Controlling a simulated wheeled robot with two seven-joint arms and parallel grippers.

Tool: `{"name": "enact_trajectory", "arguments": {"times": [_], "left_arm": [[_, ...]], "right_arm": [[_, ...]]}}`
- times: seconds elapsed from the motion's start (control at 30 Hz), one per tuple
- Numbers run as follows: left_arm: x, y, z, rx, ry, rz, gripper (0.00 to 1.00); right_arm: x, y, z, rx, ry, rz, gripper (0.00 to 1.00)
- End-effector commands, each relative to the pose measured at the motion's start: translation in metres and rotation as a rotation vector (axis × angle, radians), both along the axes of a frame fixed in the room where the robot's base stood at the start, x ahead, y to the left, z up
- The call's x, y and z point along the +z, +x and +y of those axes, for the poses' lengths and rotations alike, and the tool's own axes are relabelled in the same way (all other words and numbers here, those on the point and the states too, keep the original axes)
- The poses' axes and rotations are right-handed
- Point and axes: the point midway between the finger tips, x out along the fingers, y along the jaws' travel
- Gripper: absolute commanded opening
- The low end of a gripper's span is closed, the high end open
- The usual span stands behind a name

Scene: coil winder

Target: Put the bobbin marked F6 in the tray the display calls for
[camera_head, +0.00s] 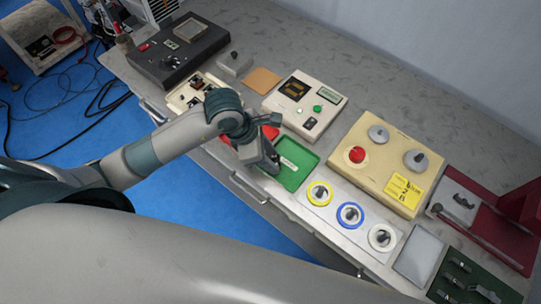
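My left gripper (268,163) points down at the left edge of the green tray (301,160). Its fingertips are small and partly hidden, so I cannot tell whether it is open or holds anything. The green tray has a pale label strip. A red tray (231,141) lies beside it, mostly hidden behind my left arm. A cream box with a dark display (295,88) stands behind the trays; its amber characters are too small to read. No bobbin with a readable F6 mark shows. My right gripper is not in view.
A pale plate holds yellow-ringed (320,193), blue-ringed (351,215) and white-ringed (383,237) round pieces. A beige box (381,182) with a red button stands behind them. A black box (178,50) is at the far left. A red stand (517,215) is at the right.

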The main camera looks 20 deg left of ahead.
Motion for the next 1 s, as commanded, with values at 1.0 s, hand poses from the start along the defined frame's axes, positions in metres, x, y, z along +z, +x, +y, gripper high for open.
{"name": "enact_trajectory", "arguments": {"times": [1.0], "left_arm": [[0.102, -0.016, 0.037, 0.0, -0.001, -0.003, 0.37]], "right_arm": [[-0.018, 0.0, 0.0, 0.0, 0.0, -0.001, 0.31]]}}
